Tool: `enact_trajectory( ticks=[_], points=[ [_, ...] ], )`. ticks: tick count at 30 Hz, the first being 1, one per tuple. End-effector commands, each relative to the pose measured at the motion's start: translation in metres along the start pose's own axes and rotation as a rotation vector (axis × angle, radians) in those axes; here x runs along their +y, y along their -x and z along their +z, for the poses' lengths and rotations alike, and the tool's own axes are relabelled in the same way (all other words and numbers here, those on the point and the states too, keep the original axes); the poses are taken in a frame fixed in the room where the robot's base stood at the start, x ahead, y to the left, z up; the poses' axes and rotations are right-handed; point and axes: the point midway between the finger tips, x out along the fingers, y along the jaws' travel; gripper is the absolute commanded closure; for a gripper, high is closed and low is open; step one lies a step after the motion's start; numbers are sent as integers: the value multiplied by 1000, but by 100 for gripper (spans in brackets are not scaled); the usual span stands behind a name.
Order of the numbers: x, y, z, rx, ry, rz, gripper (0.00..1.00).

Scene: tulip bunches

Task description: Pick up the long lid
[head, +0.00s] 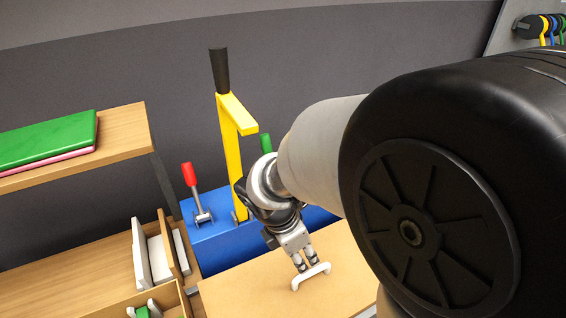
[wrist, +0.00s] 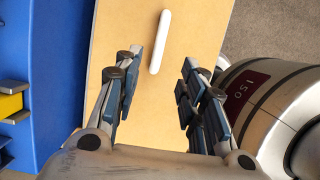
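The long lid (wrist: 125,30) is a flat tan board with a white bar handle (wrist: 160,42). In the head view the lid (head: 240,293) lies flat at the bottom centre, with its handle (head: 311,276) raised on top. My gripper (head: 304,264) points down close to the handle. In the wrist view my gripper (wrist: 160,68) has its two fingers spread wide apart with nothing between the tips. The handle shows between and beyond the fingertips there. I cannot tell the exact height of the fingers over it.
A blue press base (head: 215,235) with a yellow post (head: 231,150) and a red-handled lever (head: 190,175) stands just behind the lid. A wooden shelf (head: 120,130) holds a green folder (head: 45,140) at left. An open wooden box (head: 165,297) sits lower left.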

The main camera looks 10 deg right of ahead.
Motion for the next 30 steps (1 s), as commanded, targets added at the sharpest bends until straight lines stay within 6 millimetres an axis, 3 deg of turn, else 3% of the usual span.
enact_trajectory(
  ticks=[1,3,9,19,27,30],
  points=[
    [-1,-17,-1,0,-1,-5,62],
    [-1,-33,-1,1,-2,-5,62],
    [-1,-70,-1,1,-3,-3,62],
    [-1,-90,0,1,-4,-1,62],
    [-1,-130,0,1,-4,-2,62],
    [-1,-136,1,1,-3,-1,62]
  ],
)
